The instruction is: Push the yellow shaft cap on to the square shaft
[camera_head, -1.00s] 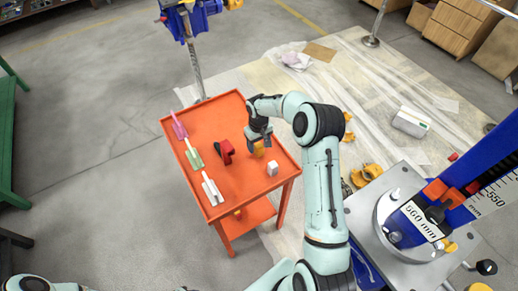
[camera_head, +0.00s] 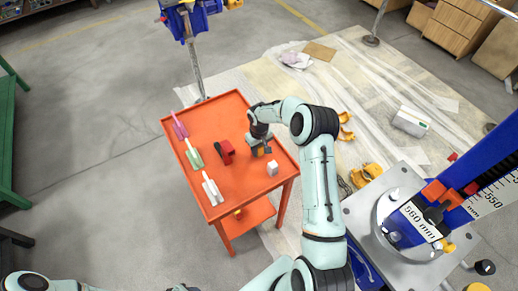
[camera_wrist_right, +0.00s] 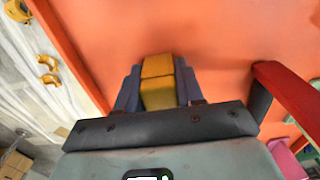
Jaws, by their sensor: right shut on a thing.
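The yellow shaft cap (camera_wrist_right: 157,82) is a small block between the two fingers of my right gripper (camera_wrist_right: 157,90) in the right wrist view. The fingers are shut on its sides, low over the orange top. In the head view my right gripper (camera_head: 262,149) is over the right part of the orange cart, and the cap is mostly hidden by it. I cannot pick out the square shaft for certain. My left gripper is not in view.
The orange cart (camera_head: 222,187) also carries a red and black object (camera_head: 226,152), a white cube (camera_head: 272,169) close to my right gripper, and pink, green and white pieces along its left side. A blue jack (camera_head: 485,185) on a grey plate stands at the right.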

